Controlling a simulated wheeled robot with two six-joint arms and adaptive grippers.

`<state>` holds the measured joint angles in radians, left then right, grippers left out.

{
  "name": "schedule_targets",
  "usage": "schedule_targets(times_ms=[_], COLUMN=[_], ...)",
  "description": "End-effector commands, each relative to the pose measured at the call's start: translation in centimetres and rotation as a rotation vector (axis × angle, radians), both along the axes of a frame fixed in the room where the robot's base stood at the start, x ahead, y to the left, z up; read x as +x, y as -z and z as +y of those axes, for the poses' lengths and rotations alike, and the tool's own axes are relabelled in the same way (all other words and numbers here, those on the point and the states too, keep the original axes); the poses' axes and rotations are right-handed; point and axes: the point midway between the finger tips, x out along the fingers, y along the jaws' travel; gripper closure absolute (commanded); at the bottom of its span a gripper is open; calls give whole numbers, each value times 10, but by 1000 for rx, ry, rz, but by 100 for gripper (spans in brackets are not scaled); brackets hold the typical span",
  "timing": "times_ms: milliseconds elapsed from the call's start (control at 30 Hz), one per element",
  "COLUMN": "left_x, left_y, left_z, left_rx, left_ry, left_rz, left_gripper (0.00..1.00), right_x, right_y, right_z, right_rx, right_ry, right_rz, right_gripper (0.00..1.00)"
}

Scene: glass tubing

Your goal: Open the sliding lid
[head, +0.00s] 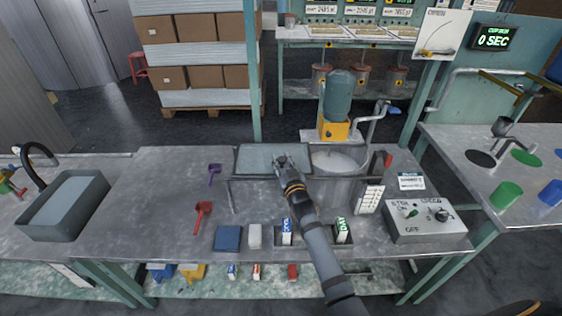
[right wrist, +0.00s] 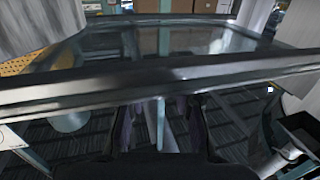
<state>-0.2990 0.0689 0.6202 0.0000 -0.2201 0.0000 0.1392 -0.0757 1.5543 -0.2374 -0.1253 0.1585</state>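The sliding lid (head: 256,160) is a clear panel in a dark frame. It lies left of a round metal tank (head: 322,189); the tank's top is uncovered and pale contents show. My right gripper (head: 286,162) is at the right part of the lid, near its edge by the tank. In the right wrist view a dark metal bar (right wrist: 160,82) crosses close in front of the camera, with a clear pane (right wrist: 165,42) beyond it. The fingertips are small and dark, and whether they touch the lid or are closed is unclear. My left gripper is out of view.
A control box (head: 425,222) stands at right, a blue-green bottle on a yellow base (head: 338,100) behind the tank. Small boxes (head: 255,236) line the front edge. A red scoop (head: 202,212) and purple scoop (head: 214,172) lie left. A sink (head: 65,205) is far left.

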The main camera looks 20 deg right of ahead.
Motion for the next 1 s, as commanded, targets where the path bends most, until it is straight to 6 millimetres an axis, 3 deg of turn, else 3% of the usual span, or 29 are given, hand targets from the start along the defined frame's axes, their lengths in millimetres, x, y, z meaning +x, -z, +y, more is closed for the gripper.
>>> schedule_targets(times_ms=[33, 200, 533, 1000], left_x=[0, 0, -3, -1], left_y=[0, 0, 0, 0], left_z=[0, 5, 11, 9], left_rx=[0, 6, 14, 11], left_ry=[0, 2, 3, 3], left_rz=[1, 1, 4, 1], left_gripper=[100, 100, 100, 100], right_x=[0, 0, -6, -105], right_y=[0, 0, 1, 1], right_z=[0, 0, 0, 2], right_rx=[1, 2, 2, 4], right_ry=[0, 0, 0, 0], right_rz=[0, -1, 0, 2], right_gripper=[67, 48, 48, 48])
